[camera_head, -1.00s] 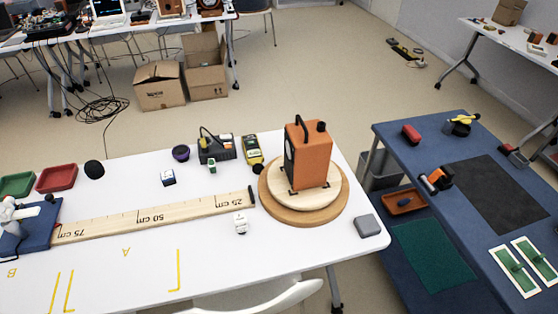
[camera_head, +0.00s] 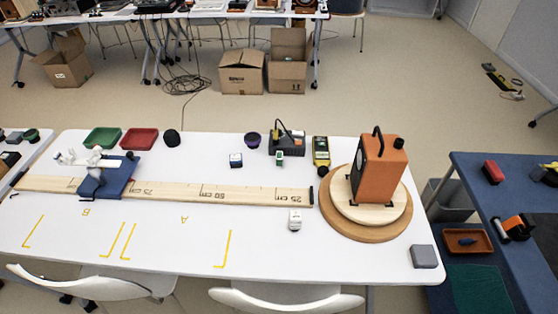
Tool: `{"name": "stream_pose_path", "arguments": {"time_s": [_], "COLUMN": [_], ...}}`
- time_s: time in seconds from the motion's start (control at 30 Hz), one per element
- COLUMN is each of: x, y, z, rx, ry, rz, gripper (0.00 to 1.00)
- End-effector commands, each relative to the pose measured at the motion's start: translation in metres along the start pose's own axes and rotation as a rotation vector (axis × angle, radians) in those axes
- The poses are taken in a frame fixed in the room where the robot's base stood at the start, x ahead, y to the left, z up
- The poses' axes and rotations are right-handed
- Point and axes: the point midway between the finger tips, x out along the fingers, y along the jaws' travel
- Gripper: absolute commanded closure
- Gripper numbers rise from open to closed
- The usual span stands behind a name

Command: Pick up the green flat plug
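No thing can be told for sure as the green flat plug. A small green-and-white piece (camera_head: 279,155) stands on the white table, just in front of a dark grey box with knobs and a cable (camera_head: 288,139); it is too small to tell its kind. A small blue-and-white block (camera_head: 236,160) stands to its left, and a small white block (camera_head: 295,220) stands nearer the front. My gripper is not in view.
The white table (camera_head: 160,235) holds a wooden ruler rail (camera_head: 230,193) with a blue carriage (camera_head: 112,176), an orange speaker (camera_head: 378,170) on a round turntable (camera_head: 365,229), a green tray (camera_head: 102,138) and a red tray (camera_head: 140,139). Chairs (camera_head: 285,301) stand in front. The front middle is clear.

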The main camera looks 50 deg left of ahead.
Motion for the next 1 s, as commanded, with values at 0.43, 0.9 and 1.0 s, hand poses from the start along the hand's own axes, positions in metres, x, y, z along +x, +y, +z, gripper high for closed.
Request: {"name": "stream_pose_path", "arguments": {"time_s": [0.43,0.9,1.0], "x": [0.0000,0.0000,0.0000], "y": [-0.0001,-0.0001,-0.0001], "z": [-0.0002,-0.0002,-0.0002], "rx": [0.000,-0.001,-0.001], "ry": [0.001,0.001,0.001], "rz": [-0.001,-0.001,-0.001], "gripper": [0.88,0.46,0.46]}}
